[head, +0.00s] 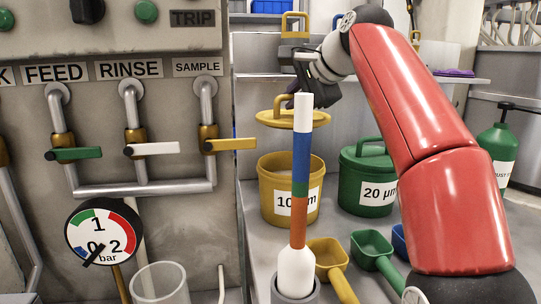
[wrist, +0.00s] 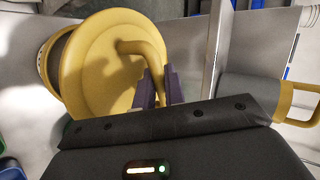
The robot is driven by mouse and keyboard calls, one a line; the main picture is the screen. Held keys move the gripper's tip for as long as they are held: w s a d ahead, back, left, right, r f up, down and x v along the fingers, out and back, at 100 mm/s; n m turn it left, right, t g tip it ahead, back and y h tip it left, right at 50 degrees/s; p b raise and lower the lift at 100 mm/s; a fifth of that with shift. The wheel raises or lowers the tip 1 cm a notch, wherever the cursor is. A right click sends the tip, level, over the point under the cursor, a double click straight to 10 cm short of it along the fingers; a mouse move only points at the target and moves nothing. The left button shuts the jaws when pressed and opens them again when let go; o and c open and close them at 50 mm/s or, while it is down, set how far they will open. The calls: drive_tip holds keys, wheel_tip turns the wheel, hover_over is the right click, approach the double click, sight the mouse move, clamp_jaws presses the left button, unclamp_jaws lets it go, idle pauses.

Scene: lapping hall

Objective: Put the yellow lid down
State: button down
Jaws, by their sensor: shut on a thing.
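The round yellow lid (head: 268,119) hangs level, or nearly so, in the air above the open yellow pot (head: 268,195) marked with a "10" label. A gap shows between lid and pot rim. My gripper (head: 296,98) is shut on the lid's handle; its fingertips are partly hidden behind the coloured stick in the head view. In the wrist view the lid (wrist: 95,75) fills the left, and the dark purple fingers (wrist: 160,88) close on its curved handle. The pot (wrist: 43,62) peeks out at the lid's left edge.
A striped stick (head: 301,170) stands upright in front of the pot. A green lidded pot (head: 352,180) stands close to the right. Yellow (head: 328,253), green (head: 372,245) and blue scoops lie in front. A panel with valves (head: 130,100) is at left, a green bottle (head: 495,150) at right.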

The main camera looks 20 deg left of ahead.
sight(291, 115)
drive_tip(key=shift+w+a+f, duration=0.1)
drive_tip(key=shift+w+a, duration=0.05)
drive_tip(key=shift+a, duration=0.1)
drive_tip(key=shift+f, duration=0.2)
wheel_tip(291, 115, down, 4)
drive_tip(key=shift+f, duration=0.1)
drive_tip(key=shift+f+b, duration=1.2)
drive_tip(key=shift+f, duration=1.35)
drive_tip(key=c, duration=1.5)
unclamp_jaws()
drive_tip(key=v, duration=1.2)
drive_tip(key=shift+d, duration=0.1)
